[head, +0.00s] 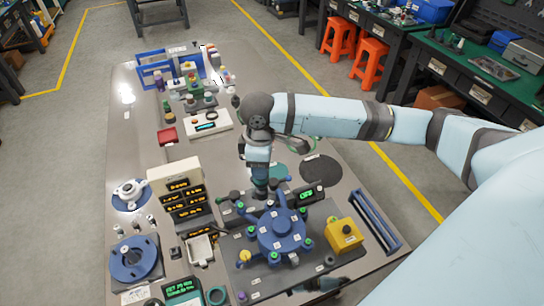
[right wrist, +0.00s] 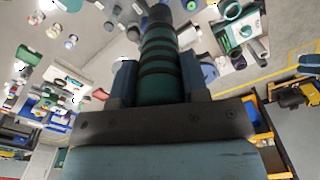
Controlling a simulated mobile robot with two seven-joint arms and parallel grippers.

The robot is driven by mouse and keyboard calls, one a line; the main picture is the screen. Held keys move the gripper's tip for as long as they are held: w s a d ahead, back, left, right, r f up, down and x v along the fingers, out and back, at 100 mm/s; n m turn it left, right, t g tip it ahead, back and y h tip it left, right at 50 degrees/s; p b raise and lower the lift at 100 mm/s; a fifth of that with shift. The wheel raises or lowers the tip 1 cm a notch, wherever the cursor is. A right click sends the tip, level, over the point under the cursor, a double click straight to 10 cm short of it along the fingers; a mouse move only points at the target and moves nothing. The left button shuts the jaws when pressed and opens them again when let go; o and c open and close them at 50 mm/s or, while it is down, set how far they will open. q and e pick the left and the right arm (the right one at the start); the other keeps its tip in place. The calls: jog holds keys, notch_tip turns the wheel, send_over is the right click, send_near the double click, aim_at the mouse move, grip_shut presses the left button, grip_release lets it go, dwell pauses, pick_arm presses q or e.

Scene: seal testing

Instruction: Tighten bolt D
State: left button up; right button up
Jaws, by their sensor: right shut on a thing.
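My right gripper (head: 260,172) points down over the back edge of a blue round flange (head: 281,232) on a dark plate. In the right wrist view it is shut on a green tool handle with black rings (right wrist: 158,75), one finger on each side. Several bolts with green or dark heads sit around the flange rim. Small white labels lie by them, too small to read, so I cannot tell which is bolt D. The tool's lower end is near the flange's back rim; I cannot tell whether it touches a bolt. My left gripper is not in view.
A yellow box with a dark button (head: 344,235) stands right of the flange, beside a blue rail (head: 376,220). A cream display unit (head: 175,185) stands to the left. A small green-lit readout (head: 306,195) is close behind the flange. Blue racks (head: 155,70) stand at the table's far end.

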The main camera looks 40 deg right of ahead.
jog(key=w+d+f+n+b, duration=0.1)
jog(key=d+f+n+b, duration=0.2)
jog(key=f+n, duration=0.3)
jog(key=n, duration=0.3)
jog(key=shift+d+f+n+b, duration=0.25)
jog(key=shift+f+n+b, duration=0.05)
jog(key=shift+n, duration=0.1)
dwell(0.4)
jog(key=shift+f, duration=0.2)
dwell(0.4)
jog(key=shift+f, duration=0.95)
dwell(0.5)
dwell(1.0)
jog(key=shift+p, duration=0.3)
